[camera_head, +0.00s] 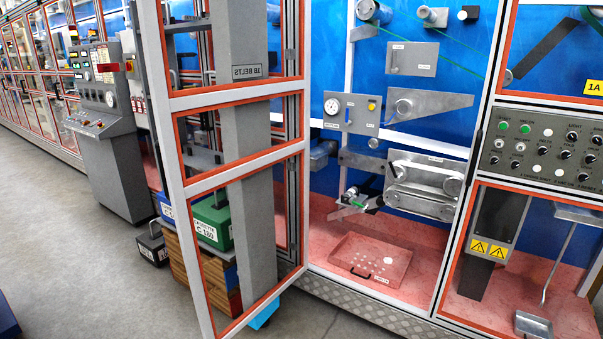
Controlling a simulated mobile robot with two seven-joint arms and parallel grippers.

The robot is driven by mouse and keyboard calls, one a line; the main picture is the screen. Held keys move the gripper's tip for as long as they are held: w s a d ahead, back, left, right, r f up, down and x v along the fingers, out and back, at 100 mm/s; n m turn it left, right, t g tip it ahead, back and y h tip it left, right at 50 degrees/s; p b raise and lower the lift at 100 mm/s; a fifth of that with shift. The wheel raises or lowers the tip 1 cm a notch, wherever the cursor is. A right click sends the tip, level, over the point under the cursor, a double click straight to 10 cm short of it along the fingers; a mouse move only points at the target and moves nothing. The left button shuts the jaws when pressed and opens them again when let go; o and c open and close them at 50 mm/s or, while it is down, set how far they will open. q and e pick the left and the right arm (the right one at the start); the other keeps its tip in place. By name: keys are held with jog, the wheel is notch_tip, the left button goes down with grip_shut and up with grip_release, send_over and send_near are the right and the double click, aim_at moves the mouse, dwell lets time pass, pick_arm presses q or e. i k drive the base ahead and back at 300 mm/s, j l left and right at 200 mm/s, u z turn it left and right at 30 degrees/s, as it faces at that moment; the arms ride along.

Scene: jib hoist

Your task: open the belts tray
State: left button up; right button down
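A shallow pinkish-red tray (388,274) sits low on the floor of the open machine bay, right of centre. Its front wall carries a black bar handle (360,274) and a small white label (382,280). Several pale round spots show on its bottom. The label is too small to read, so I cannot tell for sure that this is the belts tray. A plate reading "1B BELTS" (247,71), seen mirrored, is on the tall grey post behind the door frame. Neither of my grippers is in view.
A red-trimmed framed door (240,98) stands swung open left of the bay. Metal brackets and rollers (425,185) hang above the tray. A control panel (545,148) is at right, a grey console (112,150) at left. Grey floor (60,240) is clear at lower left.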

aim_at(363, 255)
jog(key=i+j+z, duration=0.2)
jog(key=i, duration=0.15)
jog(key=i+z, duration=0.2)
jog(key=i, duration=0.15)
jog(key=z, duration=0.3)
jog(key=u, duration=0.6)
jog(key=i+l+u, duration=0.15)
jog(key=i+u, duration=0.15)
jog(key=u, duration=0.2)
jog(key=i+l+u, duration=0.2)
jog(key=u, duration=0.3)
jog(key=i+l+u, duration=0.1)
jog(key=l, duration=0.2)
jog(key=i+l+u, duration=0.1)
jog(key=l, duration=0.2)
jog(key=i+l+u, duration=0.15)
jog(key=l, duration=0.2)
jog(key=i+l, duration=0.1)
jog(key=l, duration=0.2)
jog(key=i+l, duration=0.1)
jog(key=l, duration=0.25)
jog(key=i+l, duration=0.15)
jog(key=l, duration=1)
jog(key=k+u, duration=0.05)
